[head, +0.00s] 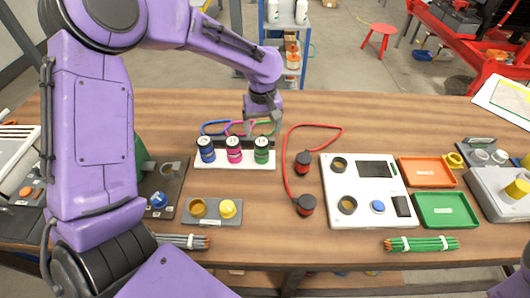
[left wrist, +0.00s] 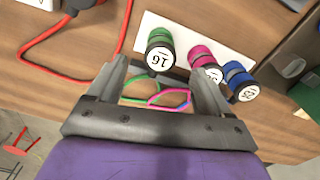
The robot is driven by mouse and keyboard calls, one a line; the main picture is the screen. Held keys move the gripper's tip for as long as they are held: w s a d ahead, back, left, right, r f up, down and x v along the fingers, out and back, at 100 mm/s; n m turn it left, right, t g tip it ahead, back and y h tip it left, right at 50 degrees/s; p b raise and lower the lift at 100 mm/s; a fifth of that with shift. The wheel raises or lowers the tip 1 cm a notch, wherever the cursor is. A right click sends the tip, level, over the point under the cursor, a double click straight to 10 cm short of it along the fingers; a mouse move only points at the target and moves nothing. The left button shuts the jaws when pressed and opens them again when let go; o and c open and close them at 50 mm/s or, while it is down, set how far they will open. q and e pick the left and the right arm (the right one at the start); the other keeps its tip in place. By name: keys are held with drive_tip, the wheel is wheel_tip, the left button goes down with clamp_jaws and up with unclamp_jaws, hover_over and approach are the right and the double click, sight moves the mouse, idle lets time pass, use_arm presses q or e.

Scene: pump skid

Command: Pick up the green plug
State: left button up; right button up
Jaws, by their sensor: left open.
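The green plug (head: 261,150) stands upright at the right end of a white holder (head: 240,166), with a magenta plug (head: 233,150) and a blue plug (head: 206,150) to its left. In the left wrist view the green plug (left wrist: 160,50) carries a label reading 16 and lies just beyond the fingertips. My left gripper (head: 262,115) is open and empty, behind and above the green plug, over the plugs' looped cables. In the left wrist view its fingers (left wrist: 163,82) point toward the holder and are apart from the plug. My right gripper is not seen.
A red cable with two black-and-red plugs (head: 304,163) lies right of the holder. A white panel (head: 365,190), an orange tray (head: 426,172) and a green tray (head: 443,209) are farther right. A grey block with yellow parts (head: 212,211) sits in front.

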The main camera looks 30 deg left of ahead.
sight(262, 142)
use_arm(q)
drive_tip(key=f, duration=0.3)
drive_tip(key=f+p, duration=0.1)
drive_tip(key=f, duration=0.2)
drive_tip(key=a+f, duration=0.1)
drive_tip(key=f, duration=0.2)
drive_tip(key=shift+w+f, duration=0.25)
drive_tip(key=shift+w, duration=0.15)
drive_tip(key=c, duration=1.3)
